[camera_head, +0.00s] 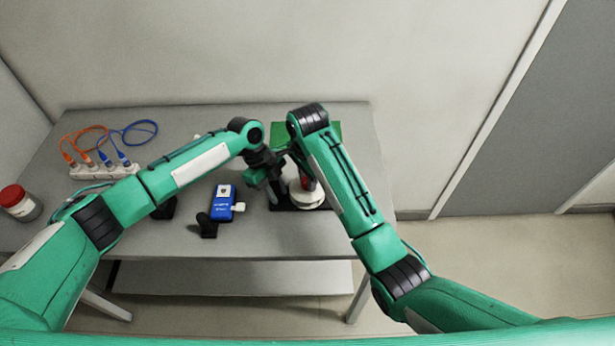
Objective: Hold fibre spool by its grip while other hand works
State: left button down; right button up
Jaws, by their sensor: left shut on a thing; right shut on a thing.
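The fibre spool (306,197), a white round disc with a red part (307,183) above it, stands at the right of the bench, partly covered by my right forearm. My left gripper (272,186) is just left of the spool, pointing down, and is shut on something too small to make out. My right gripper (299,172) is mostly hidden behind its own arm, close above the spool. It is shut, seemingly on the spool's grip, though the contact is hidden. The two grippers are close together.
A blue device (223,202) stands left of the spool, with a black holder (207,226) beside it. A white power strip (104,171) with orange and blue cables and a red-lidded jar (20,204) are at the left. A green panel (331,130) is behind the spool.

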pick_arm(q)
jog(key=shift+f, duration=0.1)
pick_arm(e)
jog(key=shift+r+m, duration=0.1)
jog(key=shift+m, duration=0.4)
jog(key=o, duration=1)
notch_tip(320, 180, up, 3)
jog(key=shift+w+f, duration=0.1)
jog(key=shift+f, duration=0.05)
jog(key=shift+w+a+r, duration=0.1)
jog(key=shift+w+r, duration=0.1)
jog(key=shift+r, duration=0.5)
jog(key=shift+s+r, duration=0.25)
jog(key=shift+r, duration=0.35)
notch_tip(320, 180, up, 7)
jog(key=shift+f, duration=0.2)
